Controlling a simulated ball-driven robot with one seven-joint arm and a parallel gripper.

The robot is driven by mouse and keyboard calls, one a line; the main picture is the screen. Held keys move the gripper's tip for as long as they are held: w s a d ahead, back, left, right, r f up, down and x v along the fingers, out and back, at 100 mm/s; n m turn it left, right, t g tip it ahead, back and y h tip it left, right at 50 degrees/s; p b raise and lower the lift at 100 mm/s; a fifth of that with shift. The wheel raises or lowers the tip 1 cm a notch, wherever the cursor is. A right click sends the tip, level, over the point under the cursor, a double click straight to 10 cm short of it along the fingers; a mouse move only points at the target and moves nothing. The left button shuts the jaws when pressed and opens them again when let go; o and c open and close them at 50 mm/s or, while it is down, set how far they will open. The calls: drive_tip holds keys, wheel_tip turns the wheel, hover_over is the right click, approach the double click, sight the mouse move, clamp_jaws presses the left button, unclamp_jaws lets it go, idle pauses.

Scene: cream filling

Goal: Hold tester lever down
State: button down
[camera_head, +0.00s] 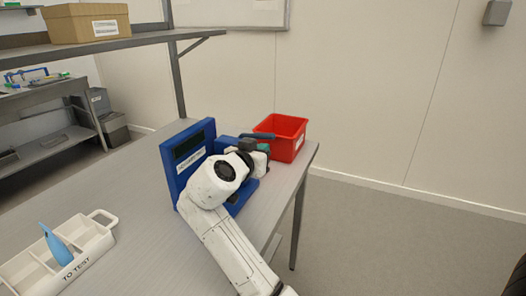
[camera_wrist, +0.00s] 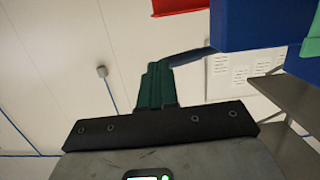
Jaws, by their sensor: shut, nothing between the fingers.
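The blue tester (camera_head: 172,178) stands on the bench with an upright panel bearing a dark display and a white label. Its dark lever (camera_head: 262,136) sticks out at the upper right. In the wrist view, the dark blue lever (camera_wrist: 190,57) runs from the blue tester body (camera_wrist: 245,25) down to my fingertips. My gripper (camera_head: 262,148) is at the right side of the tester, partly hidden by my white arm. In the wrist view, my gripper's green fingers (camera_wrist: 155,80) are shut together with nothing between them. Their tips are at the lever's end; I cannot tell if they press it.
A red bin (camera_head: 288,145) stands just behind my gripper at the bench's far right corner. A white "TO TEST" tray (camera_head: 92,243) with a blue piping bag (camera_head: 55,243) sits at the lower left. The grey bench (camera_head: 130,190) is clear between tray and tester.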

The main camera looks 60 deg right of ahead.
drive_tip(key=v, duration=0.8)
drive_tip(key=shift+s+a, duration=0.2)
drive_tip(key=shift+s, duration=0.1)
